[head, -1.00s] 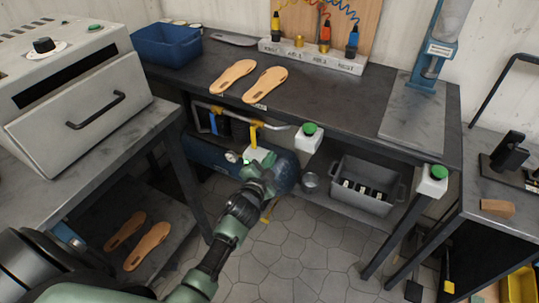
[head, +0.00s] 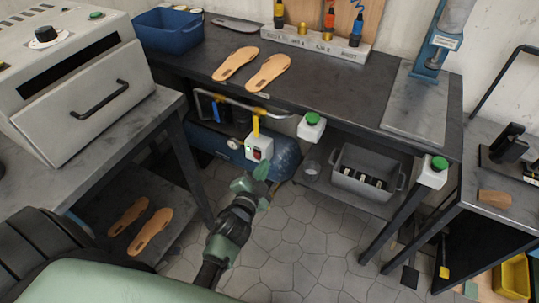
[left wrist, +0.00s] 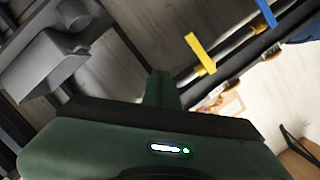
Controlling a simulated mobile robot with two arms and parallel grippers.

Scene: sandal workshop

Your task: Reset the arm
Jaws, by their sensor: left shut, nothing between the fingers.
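My left gripper (head: 253,182) is in the middle of the head view, shut and empty. In the left wrist view, my left gripper's closed fingers (left wrist: 162,88) point up from the dark green gripper body. A yellow lever (left wrist: 200,53) shows beyond them. No gap shows between the fingers, and nothing is held. My right gripper is in neither view.
The workbench (head: 330,90) carries two tan soles (head: 268,72), a blue bin (head: 168,32) and a blue press (head: 432,50). A grey crate (head: 362,172) sits on the shelf below. A grey oven (head: 75,75) stands left. Tiled floor (head: 310,235) is open in front.

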